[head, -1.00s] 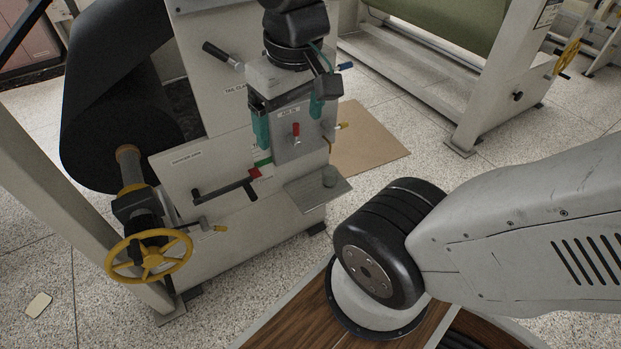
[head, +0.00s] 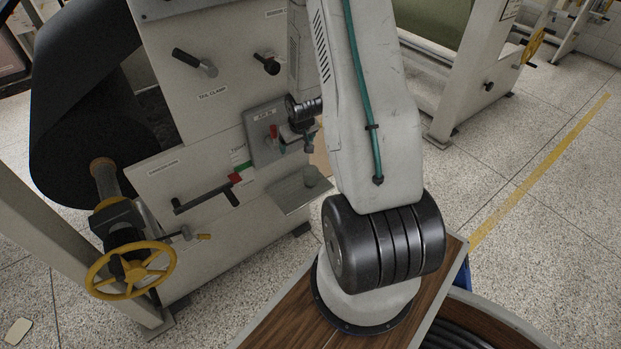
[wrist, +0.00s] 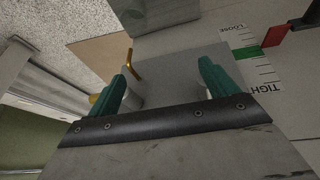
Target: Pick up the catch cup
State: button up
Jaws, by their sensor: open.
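The shelf seems to be at the top edge of the wrist view (wrist: 172,12). I cannot clearly make out the cup there. The fingers are largely hidden in the head view.
A lever with a red end (head: 234,180) juts from the machine left of the shelf, and it shows in the wrist view (wrist: 274,36). A valve box (head: 262,150) sits above the shelf. A yellow handwheel (head: 131,270) and a black roll (head: 85,95) are at left.

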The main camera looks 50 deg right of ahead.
jog(key=d+f+t+h, duration=0.1)
jog(key=d+f+t, duration=0.4)
jog(key=f, duration=0.8)
jog(key=m+t+h, duration=0.1)
jog(key=t+h, duration=0.1)
jog(key=t, duration=0.1)
send_near(307, 170)
jog(key=shift+w+d+r, duration=0.1)
jog(key=shift+w+d, duration=0.15)
jog(key=shift+w, duration=0.25)
jog(key=x, duration=0.7)
jog(key=shift+w+d+f, duration=0.1)
jog(key=shift+w+f, duration=0.05)
jog(key=shift+f, duration=0.25)
jog(key=c, duration=1.1)
jog(key=shift+c, duration=0.2)
